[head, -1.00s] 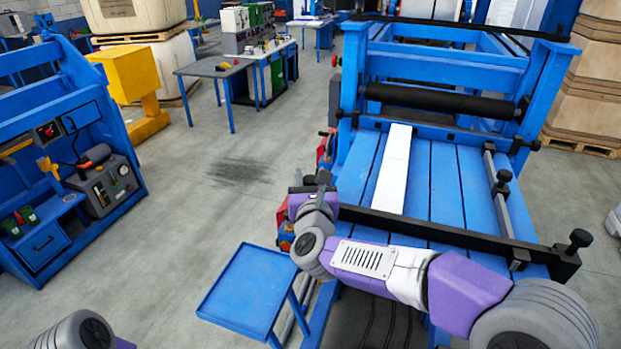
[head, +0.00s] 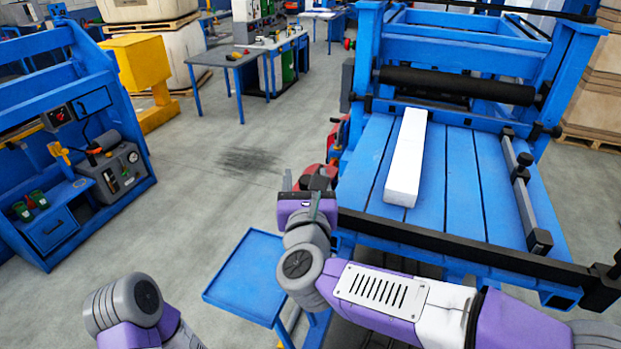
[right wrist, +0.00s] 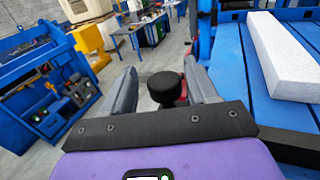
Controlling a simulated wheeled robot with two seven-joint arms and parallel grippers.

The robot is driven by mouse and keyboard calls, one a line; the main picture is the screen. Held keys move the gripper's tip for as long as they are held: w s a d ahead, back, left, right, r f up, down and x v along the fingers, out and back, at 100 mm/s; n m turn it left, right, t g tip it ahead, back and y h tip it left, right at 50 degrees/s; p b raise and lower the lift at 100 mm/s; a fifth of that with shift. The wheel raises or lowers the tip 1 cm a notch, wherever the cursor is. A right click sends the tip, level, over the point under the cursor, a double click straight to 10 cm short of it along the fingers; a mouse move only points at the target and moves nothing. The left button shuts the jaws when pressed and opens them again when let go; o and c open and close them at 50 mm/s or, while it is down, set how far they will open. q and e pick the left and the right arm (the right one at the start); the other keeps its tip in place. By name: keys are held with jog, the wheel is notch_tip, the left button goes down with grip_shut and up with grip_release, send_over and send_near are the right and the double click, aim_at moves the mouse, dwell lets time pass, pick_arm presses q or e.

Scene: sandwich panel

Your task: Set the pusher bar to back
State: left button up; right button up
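The pusher bar (head: 465,247) is a long black bar lying across the near end of the blue slatted table, with a gap to the white block. A black knob (head: 614,266) stands at its right end. My right gripper (head: 318,180) is beyond the bar's left end. In the right wrist view its two grey fingers (right wrist: 160,78) are apart, with a round black knob (right wrist: 165,89) between them. A gap shows on the knob's left; contact on its right is unclear. The bar's left end is partly hidden. Only part of my left arm shows, not its gripper.
The long white block (head: 408,160) lies on the blue table (head: 455,180), left of a dark side rail (head: 526,195). A black roller (head: 457,86) crosses behind. A small blue tray table (head: 243,275) stands left of my right arm. Open floor lies further left.

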jog(key=shift+s+d, duration=0.1)
jog(key=s+b, duration=0.1)
jog(key=s, duration=0.6)
jog(key=shift+s+a, duration=0.2)
jog(key=shift+s, duration=0.05)
dwell(0.4)
